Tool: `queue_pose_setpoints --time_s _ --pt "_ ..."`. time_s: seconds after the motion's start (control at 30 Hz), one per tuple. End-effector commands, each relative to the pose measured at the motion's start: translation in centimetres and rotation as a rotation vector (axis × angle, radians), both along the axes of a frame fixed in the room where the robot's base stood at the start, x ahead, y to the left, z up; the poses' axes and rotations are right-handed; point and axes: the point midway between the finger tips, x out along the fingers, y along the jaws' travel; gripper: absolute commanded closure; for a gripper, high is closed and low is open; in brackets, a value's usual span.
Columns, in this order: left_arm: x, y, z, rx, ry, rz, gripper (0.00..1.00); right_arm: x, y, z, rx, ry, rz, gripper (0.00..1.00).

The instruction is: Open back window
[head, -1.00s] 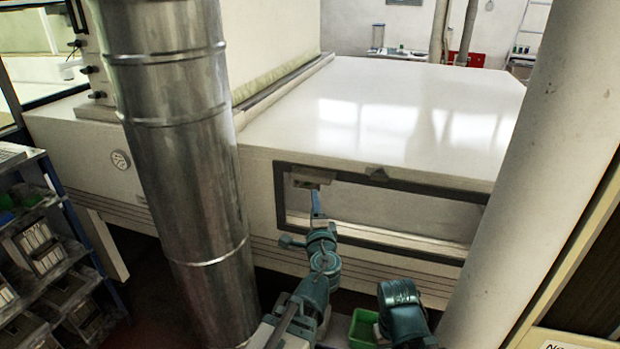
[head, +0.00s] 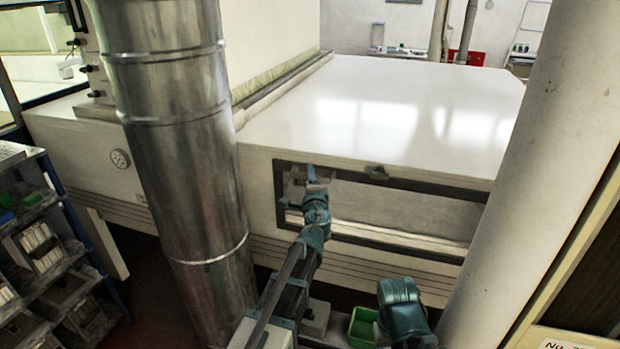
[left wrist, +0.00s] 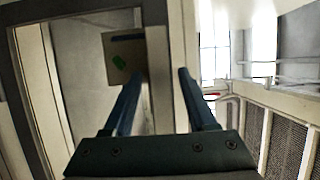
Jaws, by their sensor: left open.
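The back window (head: 420,210) is a wide, dark-framed opening in the end face of the white tunnel housing (head: 400,100). A pale plate shows at its upper left corner, partly hidden by my left gripper (head: 311,176). Contact cannot be told. My right gripper does not show.
A metal duct (head: 185,150) stands left of my left arm, and a pale column (head: 530,170) stands at the right. A shelf rack with bins (head: 45,250) is at far left. A green bin (head: 363,327) sits low near my right arm. A small dark tab (head: 377,172) sits on the window's top edge.

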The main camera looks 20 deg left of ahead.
Motion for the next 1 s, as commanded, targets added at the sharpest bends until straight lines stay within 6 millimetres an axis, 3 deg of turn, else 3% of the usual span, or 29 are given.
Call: queue_pose_setpoints --time_s 0.3,0.63,1.0 --pt "0.16 0.06 0.00 0.000 0.000 0.000 0.43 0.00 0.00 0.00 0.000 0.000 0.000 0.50" --pt "0.15 0.03 0.00 0.000 0.000 -0.001 1.00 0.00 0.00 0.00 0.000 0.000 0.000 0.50" --pt "0.13 0.02 -0.02 0.000 0.000 -0.001 1.00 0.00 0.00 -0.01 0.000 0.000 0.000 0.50"
